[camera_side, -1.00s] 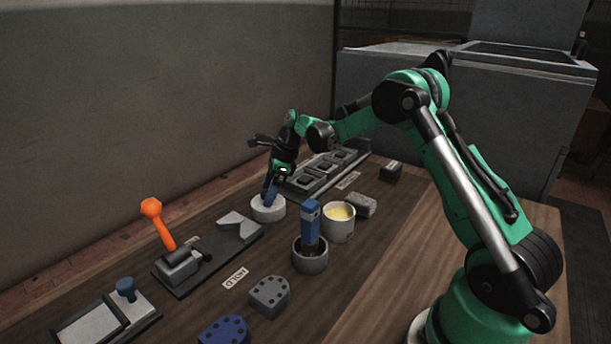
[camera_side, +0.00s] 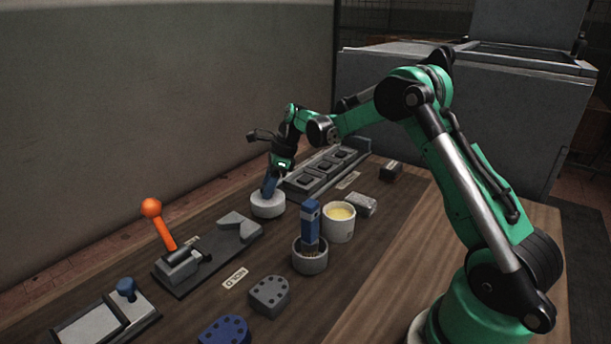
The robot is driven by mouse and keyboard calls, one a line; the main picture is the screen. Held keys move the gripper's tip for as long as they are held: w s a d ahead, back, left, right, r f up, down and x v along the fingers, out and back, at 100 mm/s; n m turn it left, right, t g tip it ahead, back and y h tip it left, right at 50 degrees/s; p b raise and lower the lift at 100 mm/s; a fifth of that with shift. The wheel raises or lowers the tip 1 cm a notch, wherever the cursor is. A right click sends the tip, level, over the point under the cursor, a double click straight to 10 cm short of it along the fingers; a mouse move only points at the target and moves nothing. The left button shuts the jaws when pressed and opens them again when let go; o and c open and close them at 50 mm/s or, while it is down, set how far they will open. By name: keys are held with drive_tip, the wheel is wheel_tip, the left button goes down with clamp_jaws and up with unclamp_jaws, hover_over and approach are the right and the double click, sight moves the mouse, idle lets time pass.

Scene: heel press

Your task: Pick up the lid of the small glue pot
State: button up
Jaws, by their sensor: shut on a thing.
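The jaws hide part of the grip. The glue pot is pale, round and uncovered. I cannot tell whether the pale piece touches the bench or hangs just above it, or whether anything is under it.
A grey pot with a blue-handled brush (camera_side: 310,250) stands in front of the glue pot. A grey block (camera_side: 361,204) is to its right. A toggle press with an orange knob (camera_side: 151,208) is at left. A compartment tray (camera_side: 325,170) lies behind. Bare wood shows at front right.

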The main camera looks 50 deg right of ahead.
wheel_tip(320, 180, up, 18)
drive_tip(key=shift+s+d+f, duration=0.55)
drive_tip(key=shift+s+f, duration=1.5)
drive_tip(key=shift+s, duration=0.7)
drive_tip(key=shift+s+d+f, duration=0.5)
drive_tip(key=shift+s+f, duration=1.5)
drive_tip(key=shift+s, duration=0.75)
drive_tip(key=shift+s+d+f, duration=0.55)
drive_tip(key=shift+s+f, duration=1.5)
drive_tip(key=shift+s, duration=0.7)
drive_tip(key=shift+f, duration=0.5)
drive_tip(key=shift+f, duration=0.4)
drive_tip(key=shift+f, duration=0.15)
drive_tip(key=shift+f, duration=0.25)
drive_tip(key=shift+f, duration=0.7)
